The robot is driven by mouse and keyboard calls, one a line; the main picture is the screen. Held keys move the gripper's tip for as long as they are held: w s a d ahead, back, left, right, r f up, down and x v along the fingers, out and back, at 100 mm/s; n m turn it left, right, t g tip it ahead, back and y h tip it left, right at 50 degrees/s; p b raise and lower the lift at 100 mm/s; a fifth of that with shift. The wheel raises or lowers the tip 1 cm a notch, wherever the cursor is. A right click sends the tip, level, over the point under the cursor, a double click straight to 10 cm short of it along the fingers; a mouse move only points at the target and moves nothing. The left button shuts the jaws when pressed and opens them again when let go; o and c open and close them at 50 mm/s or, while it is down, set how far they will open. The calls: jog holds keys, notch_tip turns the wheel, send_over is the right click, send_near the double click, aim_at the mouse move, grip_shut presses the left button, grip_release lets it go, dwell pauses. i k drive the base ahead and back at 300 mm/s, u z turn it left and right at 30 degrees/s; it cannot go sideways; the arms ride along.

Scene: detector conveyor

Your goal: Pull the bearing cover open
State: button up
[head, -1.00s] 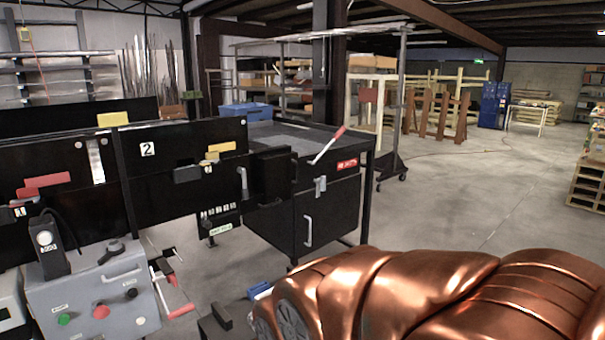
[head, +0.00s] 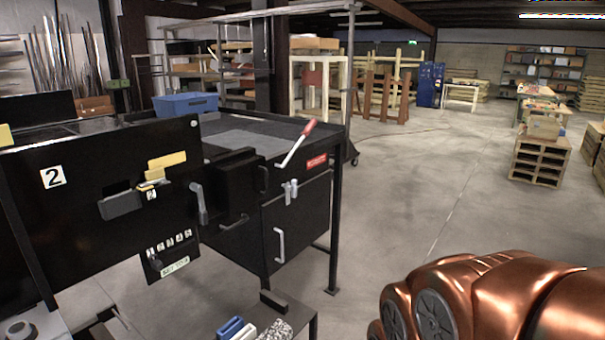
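A black box-shaped housing (head: 238,188) with a small handle (head: 264,178) sits at the right end of the black panel marked 2 (head: 90,215). It may be the bearing cover, but no label confirms this. It looks closed. A grey lever handle (head: 198,203) is on the panel just left of it. A black cabinet door (head: 305,215) with a pale vertical handle (head: 280,245) is behind, to the right. My copper-coloured arm fills the lower right, well apart from the housing. My gripper is out of view.
A red-tipped lever (head: 297,143) stands at the black table's (head: 318,127) right edge. A small stand (head: 293,297) with blue and white items is at the bottom centre. A blue bin (head: 186,104) sits behind. The concrete floor (head: 420,200) to the right is open.

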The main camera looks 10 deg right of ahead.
aim_at(242, 183)
jog(key=z, duration=0.05)
jog(key=i, duration=0.75)
jog(key=u, duration=0.55)
jog(key=i, duration=0.5)
jog(key=u, duration=0.4)
